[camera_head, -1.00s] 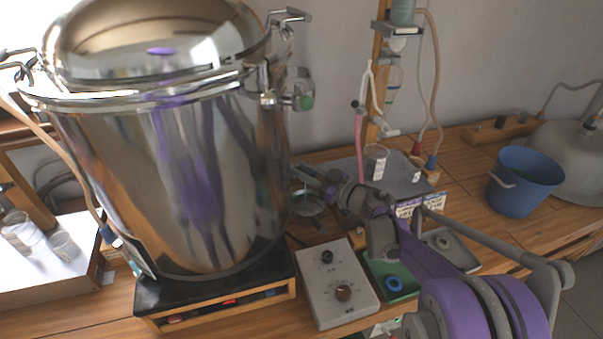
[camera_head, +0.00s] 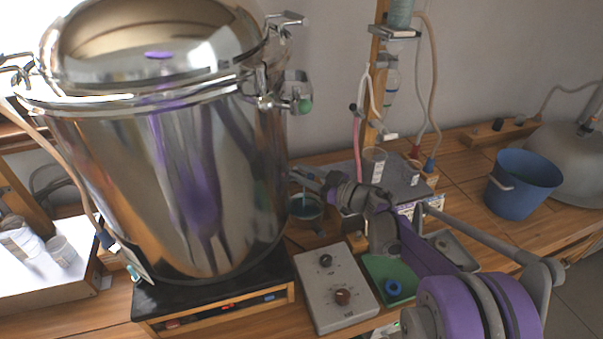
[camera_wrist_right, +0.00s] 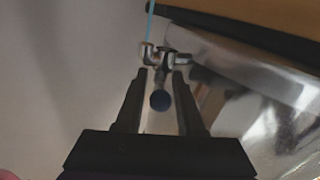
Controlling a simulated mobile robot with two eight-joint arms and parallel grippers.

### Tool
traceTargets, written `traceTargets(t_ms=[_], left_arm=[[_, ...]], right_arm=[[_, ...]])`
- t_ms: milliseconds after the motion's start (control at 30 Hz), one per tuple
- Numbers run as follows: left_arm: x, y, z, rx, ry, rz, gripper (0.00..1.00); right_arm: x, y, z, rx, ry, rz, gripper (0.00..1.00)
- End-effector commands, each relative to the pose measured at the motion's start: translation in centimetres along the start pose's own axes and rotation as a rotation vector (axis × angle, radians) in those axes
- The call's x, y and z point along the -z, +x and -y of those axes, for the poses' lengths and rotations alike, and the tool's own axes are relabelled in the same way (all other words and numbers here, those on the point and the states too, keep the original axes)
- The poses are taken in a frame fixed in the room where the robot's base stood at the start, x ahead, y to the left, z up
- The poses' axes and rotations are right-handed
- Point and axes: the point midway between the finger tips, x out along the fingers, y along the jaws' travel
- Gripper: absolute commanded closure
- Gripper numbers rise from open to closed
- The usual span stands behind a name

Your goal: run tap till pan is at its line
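The big shiny metal boiler (camera_head: 190,180) fills the left of the head view. A small pan (camera_head: 306,208) stands at its right foot, partly behind my right arm; bluish liquid shows in it, but I cannot make out its line. A thin blue stream (camera_wrist_right: 150,22) runs from the metal tap (camera_wrist_right: 160,57) in the right wrist view. My right gripper (camera_wrist_right: 160,75) is open, with a finger on each side of the tap's dark blue knob (camera_wrist_right: 160,101); a gap shows on both sides. It also shows at the tap in the head view (camera_head: 300,175). My left gripper is out of view.
A grey control box (camera_head: 337,288) with two knobs and a green tray (camera_head: 390,281) lie in front of my right arm. A stand with glassware (camera_head: 392,80) rises behind it. A blue bucket (camera_head: 522,186) stands far right. A white tray (camera_head: 62,285) holds beakers at left.

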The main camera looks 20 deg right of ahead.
Motion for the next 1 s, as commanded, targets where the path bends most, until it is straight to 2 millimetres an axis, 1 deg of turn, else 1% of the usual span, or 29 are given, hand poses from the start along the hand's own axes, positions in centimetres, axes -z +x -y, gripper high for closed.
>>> traceTargets(t_ms=[133, 233, 367, 500, 600, 700, 833, 1000], left_arm=[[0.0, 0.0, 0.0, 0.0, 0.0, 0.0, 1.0], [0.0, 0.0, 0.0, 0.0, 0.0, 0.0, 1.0], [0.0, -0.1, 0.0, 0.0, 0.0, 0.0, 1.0], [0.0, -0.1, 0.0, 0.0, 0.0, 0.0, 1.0], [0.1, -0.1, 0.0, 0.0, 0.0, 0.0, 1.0], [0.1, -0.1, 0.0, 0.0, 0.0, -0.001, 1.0], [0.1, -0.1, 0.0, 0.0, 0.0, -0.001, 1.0], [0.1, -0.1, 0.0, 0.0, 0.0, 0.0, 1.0]], right_arm=[[0.0, -0.3, 0.0, 0.0, 0.0, 0.0, 0.62], [0.0, -1.4, -0.1, -0.002, -0.001, 0.0, 0.62], [0.0, -3.9, -0.1, -0.004, -0.001, 0.001, 0.62], [0.0, -6.8, -0.1, -0.004, 0.0, 0.001, 0.62], [0.0, -8.6, -0.1, -0.003, 0.0, 0.001, 0.62], [0.0, -9.8, -0.1, -0.002, -0.001, 0.001, 0.62], [0.0, -10.7, 0.0, -0.001, 0.0, 0.001, 0.62], [0.0, -10.8, 0.0, 0.0, 0.0, 0.0, 0.62]])
